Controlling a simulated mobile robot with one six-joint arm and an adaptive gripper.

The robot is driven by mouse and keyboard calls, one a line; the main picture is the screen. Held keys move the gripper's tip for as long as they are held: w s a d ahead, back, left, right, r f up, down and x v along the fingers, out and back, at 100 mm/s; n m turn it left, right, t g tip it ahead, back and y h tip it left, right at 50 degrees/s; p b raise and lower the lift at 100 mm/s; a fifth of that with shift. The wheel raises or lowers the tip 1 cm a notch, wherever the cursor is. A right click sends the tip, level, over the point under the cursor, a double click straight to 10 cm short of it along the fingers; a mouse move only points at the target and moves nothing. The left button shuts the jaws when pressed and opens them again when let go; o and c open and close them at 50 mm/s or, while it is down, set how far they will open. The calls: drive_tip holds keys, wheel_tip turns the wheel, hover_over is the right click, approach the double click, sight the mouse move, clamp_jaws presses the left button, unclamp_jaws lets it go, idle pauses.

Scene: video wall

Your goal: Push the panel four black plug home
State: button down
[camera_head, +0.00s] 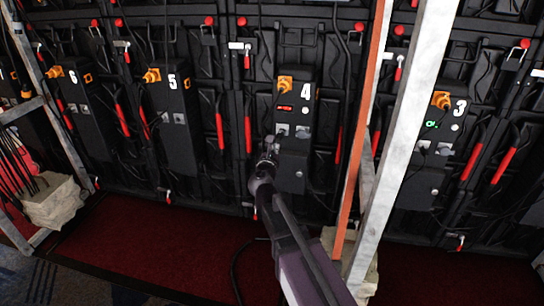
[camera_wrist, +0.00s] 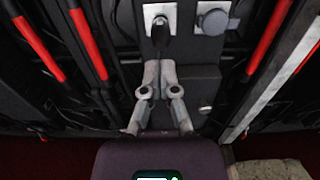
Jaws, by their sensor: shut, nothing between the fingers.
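Panel four (camera_head: 296,100) is a tall black box marked 4, with a lit red display (camera_head: 285,108) and an orange plug (camera_head: 285,84) near its top. Two grey sockets sit side by side below the display. In the wrist view the black plug (camera_wrist: 160,38) is at the left socket (camera_wrist: 157,14); I cannot tell how deep it sits. The right socket (camera_wrist: 213,20) has a round grey cover. My gripper (camera_wrist: 159,68) is shut and empty, its fingertips just below the plug in the picture. Contact is unclear. In the head view my gripper (camera_head: 268,158) is at the box's lower left.
Panel three (camera_head: 437,130), with a green display, is to the right behind pale and orange uprights (camera_head: 395,150). Panels five (camera_head: 172,110) and six (camera_head: 78,110) are to the left. Red-handled levers and cables hang between. Sandbags (camera_head: 52,200) rest at lower left on red carpet.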

sight(278, 140)
drive_tip(key=shift+x, duration=1.55)
drive_tip(key=shift+x, duration=0.95)
drive_tip(key=shift+s+a, duration=0.1)
drive_tip(key=shift+s, duration=0.6)
drive_tip(key=v, duration=1.3)
